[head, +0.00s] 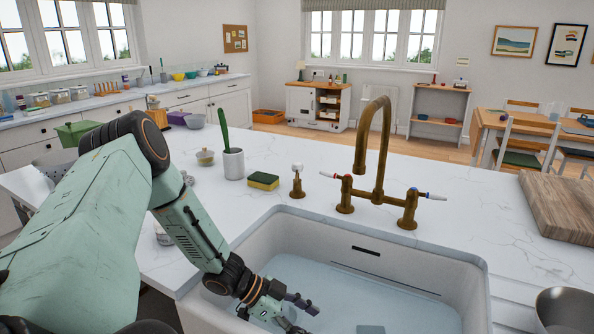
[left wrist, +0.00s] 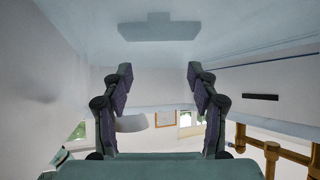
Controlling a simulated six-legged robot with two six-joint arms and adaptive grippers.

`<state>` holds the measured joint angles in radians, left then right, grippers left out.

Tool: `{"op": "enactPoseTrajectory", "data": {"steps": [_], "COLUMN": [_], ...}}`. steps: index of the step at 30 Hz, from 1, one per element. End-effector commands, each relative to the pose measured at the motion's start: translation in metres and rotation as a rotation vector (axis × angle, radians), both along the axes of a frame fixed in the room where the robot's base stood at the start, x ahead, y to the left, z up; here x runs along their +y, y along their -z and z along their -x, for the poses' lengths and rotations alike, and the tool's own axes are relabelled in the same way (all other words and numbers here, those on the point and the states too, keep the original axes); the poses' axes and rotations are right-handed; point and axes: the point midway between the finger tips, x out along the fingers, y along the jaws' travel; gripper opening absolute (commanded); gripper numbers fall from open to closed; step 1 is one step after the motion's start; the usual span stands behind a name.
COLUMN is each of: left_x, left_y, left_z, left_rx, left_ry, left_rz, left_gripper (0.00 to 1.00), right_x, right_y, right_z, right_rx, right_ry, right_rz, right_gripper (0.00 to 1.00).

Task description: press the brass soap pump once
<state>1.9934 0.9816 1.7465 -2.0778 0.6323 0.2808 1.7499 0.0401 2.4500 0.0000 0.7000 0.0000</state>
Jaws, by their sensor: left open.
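The brass soap pump (head: 298,181) has a pale round top and stands upright on the counter behind the sink, left of the brass tap. My left gripper (head: 306,318) is low over the left part of the sink basin, in front of the pump and well apart from it. In the left wrist view its two fingers (left wrist: 160,80) are spread wide with nothing between them. My right gripper is not in view.
The brass tap (head: 373,150) with two lever handles stands right of the pump. A yellow-green sponge (head: 263,181) and a white pot (head: 233,163) with a green-handled brush stand left of it. The white sink (head: 465,262) holds water. A wooden board (head: 560,205) lies right.

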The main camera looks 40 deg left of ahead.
Motion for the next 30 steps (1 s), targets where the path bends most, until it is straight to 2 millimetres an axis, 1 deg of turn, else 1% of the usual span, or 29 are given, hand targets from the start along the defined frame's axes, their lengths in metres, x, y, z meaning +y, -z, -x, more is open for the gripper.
{"op": "enactPoseTrajectory", "data": {"steps": [1,2,20,21,30], "left_x": [0.0000,0.0000,0.0000,0.0000,0.0000], "left_y": [0.0000,0.0000,0.0000,0.0000,0.0000], "left_z": [0.0000,0.0000,0.0000,0.0000,0.0000], "left_rx": [0.000,0.000,0.000,0.000,0.000], "left_ry": [0.000,0.000,0.000,0.000,0.000], "left_rz": [0.000,0.000,0.000,0.000,0.000], "left_gripper": [0.55,0.53,0.02,0.00,0.00], "right_x": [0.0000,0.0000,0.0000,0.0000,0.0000], "right_y": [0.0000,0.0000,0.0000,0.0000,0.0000], "right_z": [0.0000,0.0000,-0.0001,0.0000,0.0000], "right_rx": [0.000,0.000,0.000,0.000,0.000], "right_ry": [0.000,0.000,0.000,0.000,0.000], "right_rz": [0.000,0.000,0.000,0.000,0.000], "right_gripper": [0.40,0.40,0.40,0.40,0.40]}}
